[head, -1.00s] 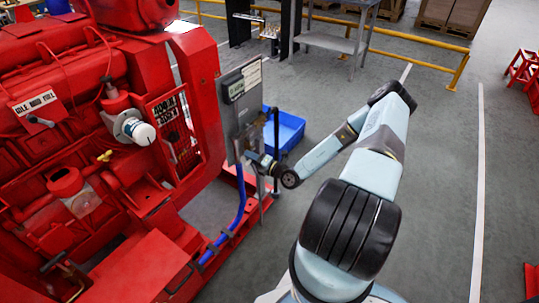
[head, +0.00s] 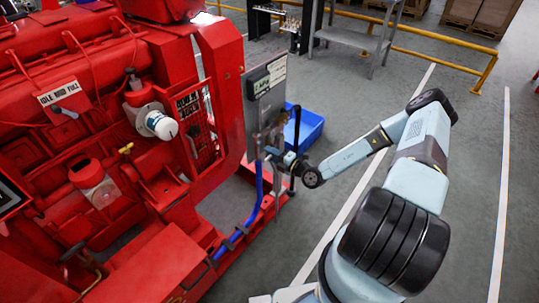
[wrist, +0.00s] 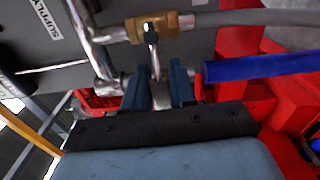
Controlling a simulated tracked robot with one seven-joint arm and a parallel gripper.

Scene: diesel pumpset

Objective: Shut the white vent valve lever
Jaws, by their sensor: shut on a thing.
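A brass valve body (wrist: 172,24) sits in the pipework at the top of the wrist view. Its pale metal lever (wrist: 153,45) hangs from it, pointing at me, and runs down between my fingers. My gripper (wrist: 157,80) is shut on this lever, with a blue-grey finger on each side. The lever's far end is hidden between the fingers, and its white colour is hard to tell. In the head view my gripper (head: 281,150) is at the lower right of the grey panel (head: 263,105); the valve and lever are too small to make out there.
A blue hose (wrist: 257,67) runs close to the right of my fingers. A metal pipe (wrist: 88,45) stands left of the valve. The red engine (head: 85,100) fills the left of the head view. A blue bin (head: 308,125) is behind the panel. Floor to the right is clear.

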